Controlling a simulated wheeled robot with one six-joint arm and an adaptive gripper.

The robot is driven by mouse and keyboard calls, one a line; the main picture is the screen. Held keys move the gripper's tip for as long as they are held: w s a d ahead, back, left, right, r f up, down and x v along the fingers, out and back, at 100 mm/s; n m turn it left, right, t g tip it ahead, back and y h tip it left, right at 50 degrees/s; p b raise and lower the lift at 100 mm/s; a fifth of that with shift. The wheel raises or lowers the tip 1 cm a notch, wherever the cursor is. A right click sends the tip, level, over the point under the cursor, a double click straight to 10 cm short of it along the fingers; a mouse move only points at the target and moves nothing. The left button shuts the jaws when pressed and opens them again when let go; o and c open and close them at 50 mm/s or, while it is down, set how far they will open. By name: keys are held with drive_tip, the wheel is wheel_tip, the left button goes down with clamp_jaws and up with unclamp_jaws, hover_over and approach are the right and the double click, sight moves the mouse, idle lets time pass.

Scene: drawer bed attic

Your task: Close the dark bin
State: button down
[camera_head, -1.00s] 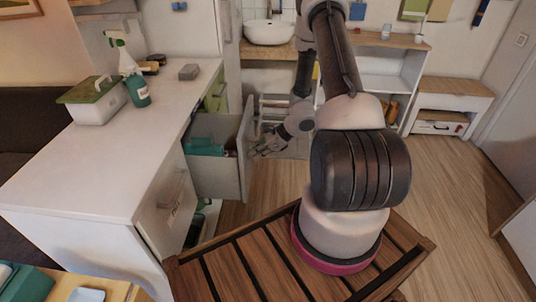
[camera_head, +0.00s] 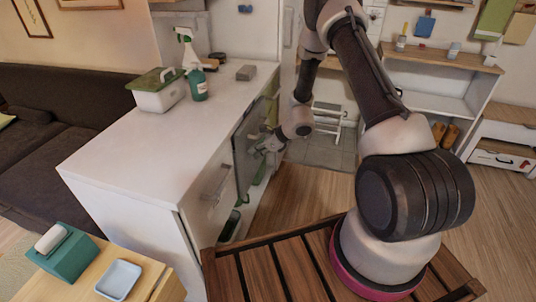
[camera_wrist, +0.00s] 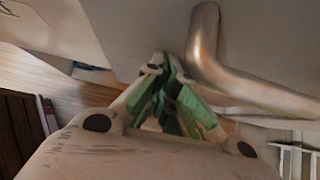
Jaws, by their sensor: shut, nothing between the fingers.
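The pull-out bin that my gripper is at has a plain grey front panel (camera_head: 246,145) on the right side of the white cabinet. It now sits close to the cabinet face, and its inside is hidden. I cannot tell whether it is fully flush. My gripper (camera_head: 262,146) is shut and empty, right by this panel. In the wrist view, its green-padded fingertips (camera_wrist: 170,72) are together against or very near a grey surface (camera_wrist: 140,25), beside a bent metal handle (camera_wrist: 205,45).
A dark green item (camera_head: 231,222) shows low in the cabinet. A slatted wooden surface (camera_head: 270,265) is in front. The wood floor at right is clear.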

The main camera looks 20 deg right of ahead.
drive_tip(key=shift+w+a, duration=0.45)
drive_tip(key=shift+a, duration=0.2)
drive_tip(key=shift+w+a, duration=0.4)
drive_tip(key=shift+a, duration=0.2)
drive_tip(key=shift+a+r, duration=0.1)
